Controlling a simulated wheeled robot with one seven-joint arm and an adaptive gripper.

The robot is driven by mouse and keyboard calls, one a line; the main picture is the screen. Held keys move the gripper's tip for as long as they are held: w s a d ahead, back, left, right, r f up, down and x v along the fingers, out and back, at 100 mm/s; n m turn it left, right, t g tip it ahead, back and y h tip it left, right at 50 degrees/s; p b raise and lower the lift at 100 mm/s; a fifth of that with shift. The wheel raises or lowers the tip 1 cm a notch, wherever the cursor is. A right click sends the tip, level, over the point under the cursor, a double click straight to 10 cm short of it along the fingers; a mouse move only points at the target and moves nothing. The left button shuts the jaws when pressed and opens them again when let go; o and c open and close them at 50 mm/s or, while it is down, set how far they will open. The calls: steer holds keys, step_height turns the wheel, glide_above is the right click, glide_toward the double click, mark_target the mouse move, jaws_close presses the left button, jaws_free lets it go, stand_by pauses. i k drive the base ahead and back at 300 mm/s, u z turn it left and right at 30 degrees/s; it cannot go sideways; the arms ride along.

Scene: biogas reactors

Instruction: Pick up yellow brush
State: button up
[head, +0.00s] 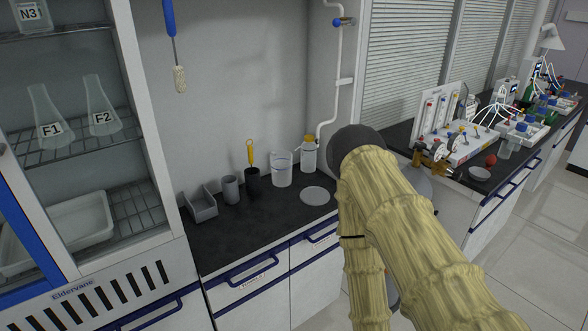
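The yellow brush (250,153) stands upright in a black cup (253,185) on the dark counter, towards the wall. Its yellow handle sticks up out of the cup, and its lower part is hidden inside. My arm, in a pale yellow ribbed sleeve, fills the lower right of the head view, to the right of the brush and apart from it. I cannot make out my gripper in this view.
A grey bin (200,206) and grey cup (231,190) stand left of the black cup. A clear beaker (282,170), a yellow-capped bottle (309,154) and a round dish (315,196) stand right. A blue-handled brush (171,45) hangs above. The counter's front is clear.

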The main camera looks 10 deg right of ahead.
mark_target(249, 148)
steer(key=z, duration=1.55)
steer(key=i, duration=0.75)
steer(key=u, duration=2.8)
